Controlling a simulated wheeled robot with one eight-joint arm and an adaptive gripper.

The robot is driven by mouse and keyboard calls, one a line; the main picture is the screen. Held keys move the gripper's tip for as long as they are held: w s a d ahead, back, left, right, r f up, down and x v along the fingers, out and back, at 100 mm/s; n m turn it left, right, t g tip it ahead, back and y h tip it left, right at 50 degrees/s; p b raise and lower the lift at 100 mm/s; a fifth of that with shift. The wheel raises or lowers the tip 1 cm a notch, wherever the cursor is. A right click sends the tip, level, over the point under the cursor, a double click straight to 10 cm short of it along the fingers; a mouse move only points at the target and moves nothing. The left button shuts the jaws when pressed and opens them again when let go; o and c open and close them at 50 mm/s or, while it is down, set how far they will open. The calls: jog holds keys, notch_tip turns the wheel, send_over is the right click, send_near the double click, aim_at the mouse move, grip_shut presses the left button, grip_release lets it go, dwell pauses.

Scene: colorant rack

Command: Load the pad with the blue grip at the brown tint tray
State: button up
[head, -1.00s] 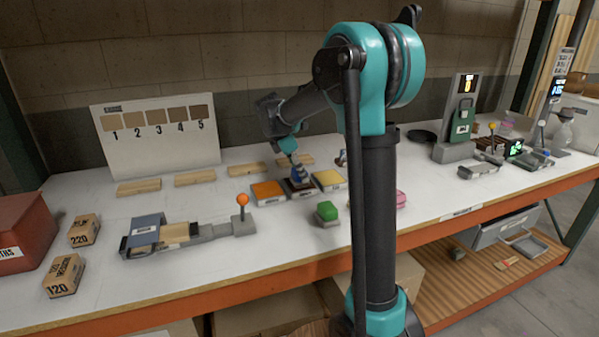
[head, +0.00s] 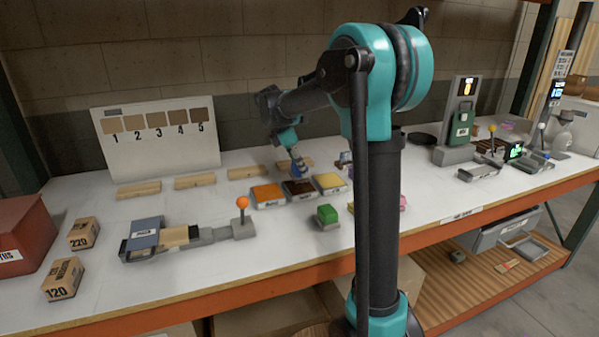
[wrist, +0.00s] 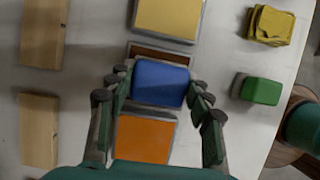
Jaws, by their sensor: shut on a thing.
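My gripper (head: 299,170) is shut on the pad with the blue grip (wrist: 160,83), which sits between the fingers in the wrist view. In the head view the gripper and the blue grip (head: 301,167) are just above the back of the brown tint tray (head: 300,196). In the wrist view a strip of the brown tray (wrist: 160,53) shows past the blue grip. The pad's underside is hidden. The orange tray (head: 267,195) is left of the brown one and the yellow tray (head: 330,182) is right of it.
A green-topped block (head: 327,214) stands in front of the trays. Several wooden strips (head: 195,181) lie behind them. A slide fixture with an orange knob (head: 242,201) is at front left. A numbered sample board (head: 155,140) stands at the back. Bare white table lies between.

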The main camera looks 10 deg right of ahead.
jog(key=shift+r, duration=1.9)
